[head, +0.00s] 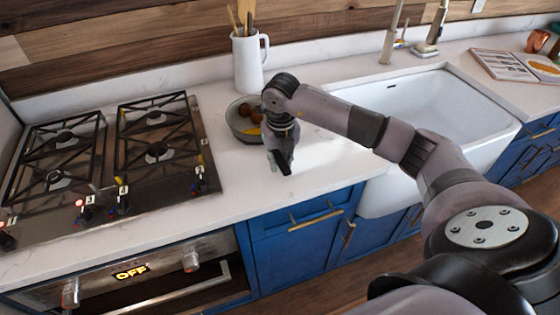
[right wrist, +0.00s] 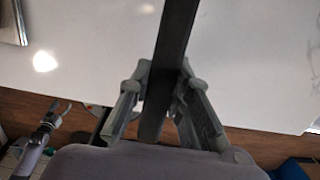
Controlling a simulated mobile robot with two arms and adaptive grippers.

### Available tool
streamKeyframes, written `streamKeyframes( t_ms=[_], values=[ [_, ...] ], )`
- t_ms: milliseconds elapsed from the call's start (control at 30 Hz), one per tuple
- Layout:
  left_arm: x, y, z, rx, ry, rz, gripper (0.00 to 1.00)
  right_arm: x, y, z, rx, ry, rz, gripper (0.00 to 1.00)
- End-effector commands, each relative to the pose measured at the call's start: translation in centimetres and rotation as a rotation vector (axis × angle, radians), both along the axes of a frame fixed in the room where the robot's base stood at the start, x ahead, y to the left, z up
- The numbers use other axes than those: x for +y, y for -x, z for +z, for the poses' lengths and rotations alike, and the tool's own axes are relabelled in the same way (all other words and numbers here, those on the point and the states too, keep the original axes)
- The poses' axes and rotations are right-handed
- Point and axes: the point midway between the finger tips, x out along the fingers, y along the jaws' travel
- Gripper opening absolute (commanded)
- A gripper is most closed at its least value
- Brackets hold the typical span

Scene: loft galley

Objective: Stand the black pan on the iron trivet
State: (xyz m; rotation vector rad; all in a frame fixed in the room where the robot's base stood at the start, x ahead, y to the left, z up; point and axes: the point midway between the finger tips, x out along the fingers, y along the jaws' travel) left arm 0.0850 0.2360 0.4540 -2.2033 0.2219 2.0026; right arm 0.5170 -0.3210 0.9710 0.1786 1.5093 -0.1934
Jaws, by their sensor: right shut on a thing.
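My right gripper (head: 279,166) is above the counter near its front edge, pointing down. It is shut on a long dark bar (right wrist: 176,45), which looks like the handle of the black pan. The bar runs between the fingers and out of the top of the right wrist view. A short black end of it (head: 284,169) shows under the gripper in the head view. The pan's body cannot be made out. I cannot make out the iron trivet in either view. My left gripper (right wrist: 58,112) shows small at the lower left of the right wrist view, apparently open and empty.
A grey bowl (head: 236,128) with round brown and yellow items sits just behind my right gripper. A white jug (head: 249,64) with utensils stands behind it. The gas hob (head: 205,170) is at left, the white sink (head: 440,95) at right. Counter between hob and bowl is clear.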

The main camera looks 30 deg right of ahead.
Motion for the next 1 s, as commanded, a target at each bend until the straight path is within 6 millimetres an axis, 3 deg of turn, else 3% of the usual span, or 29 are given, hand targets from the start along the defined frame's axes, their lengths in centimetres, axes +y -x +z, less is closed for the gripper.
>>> streamKeyframes(
  t_ms=[267,300,633,1000],
  values=[
    [-0.01,0.0,-0.05,0.0,0.0,0.0,0.54,0.02,0.15,-0.37,0.007,0.0,0.0,0.0],
    [-0.01,0.0,-0.05,0.0,0.0,0.001,0.54,0.01,0.14,-0.37,0.006,0.001,0.0,0.2],
    [-0.02,-0.05,-0.02,0.0,0.0,0.001,0.54,0.0,0.03,-0.13,0.002,0.0,0.0,0.42],
    [0.09,0.09,-0.03,0.001,-0.001,0.001,0.54,-0.01,0.04,0.39,0.002,0.0,0.0,0.42]
  ],
)
